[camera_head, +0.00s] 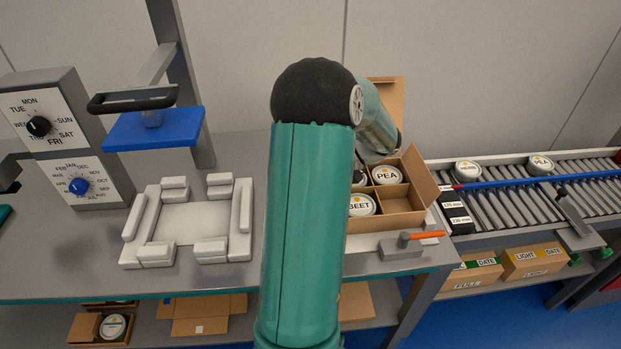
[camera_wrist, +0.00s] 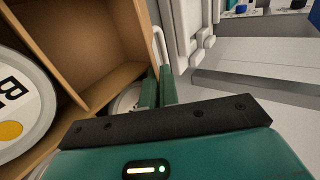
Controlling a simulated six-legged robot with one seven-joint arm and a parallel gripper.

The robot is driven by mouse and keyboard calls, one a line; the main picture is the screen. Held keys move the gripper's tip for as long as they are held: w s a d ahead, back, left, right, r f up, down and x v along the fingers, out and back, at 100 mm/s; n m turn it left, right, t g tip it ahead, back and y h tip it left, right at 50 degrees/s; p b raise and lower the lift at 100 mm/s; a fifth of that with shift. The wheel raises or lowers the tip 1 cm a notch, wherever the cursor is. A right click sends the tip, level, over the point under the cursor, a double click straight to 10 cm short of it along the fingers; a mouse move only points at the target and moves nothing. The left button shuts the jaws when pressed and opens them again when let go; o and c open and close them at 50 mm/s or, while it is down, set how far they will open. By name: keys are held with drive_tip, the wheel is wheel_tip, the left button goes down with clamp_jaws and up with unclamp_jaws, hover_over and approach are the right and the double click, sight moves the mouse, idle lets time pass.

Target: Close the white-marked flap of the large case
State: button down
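The large cardboard case (camera_head: 385,222) stands on the bench, partly hidden behind my arm. It has compartments with tubs, among them PEA (camera_head: 387,175) and BEET (camera_head: 361,205). One flap (camera_head: 388,95) stands up at the back and another (camera_head: 420,186) leans outward at the right. I see no white mark on either flap; the left side is hidden. In the wrist view the case's divider (camera_wrist: 108,85) and a large tub (camera_wrist: 18,105) show at left. My gripper (camera_wrist: 160,75) has its fingers close together at the case's edge, with nothing seen between them.
A white fixture (camera_head: 190,222) lies left of my arm, near a blue press plate (camera_head: 153,128) and dial panel (camera_head: 50,135). A grey block with an orange handle (camera_head: 402,246) sits in front of the case. A roller conveyor (camera_head: 510,195) is at right.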

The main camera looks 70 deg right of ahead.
drive_tip(key=shift+s+f+t, duration=0.1)
drive_tip(key=shift+f+t, duration=0.1)
drive_tip(key=shift+t, duration=0.2)
drive_tip(key=shift+y, duration=0.3)
drive_tip(key=c, duration=1.6)
unclamp_jaws()
drive_tip(key=shift+c, duration=0.2)
